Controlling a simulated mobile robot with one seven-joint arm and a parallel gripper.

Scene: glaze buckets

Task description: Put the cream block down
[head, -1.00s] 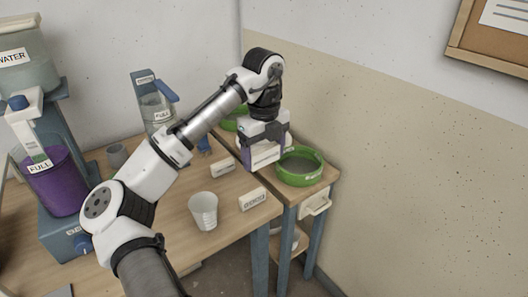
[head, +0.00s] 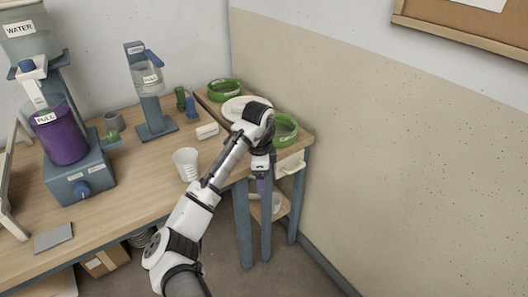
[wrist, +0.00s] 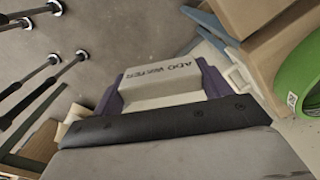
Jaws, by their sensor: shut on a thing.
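The cream block (wrist: 160,79), lettered "ADD WATER", sits between the purple fingers of my gripper (wrist: 160,88) in the wrist view. The block cannot be made out there. Another pale labelled block (head: 207,131) lies on the wooden bench.
A white cup (head: 186,163) stands near the bench's (head: 130,185) front edge. Green bowls (head: 285,128) (head: 224,90) and a white plate (head: 238,106) are on the side table. A purple container (head: 62,135) stands left. The floor (head: 300,275) on the right is clear.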

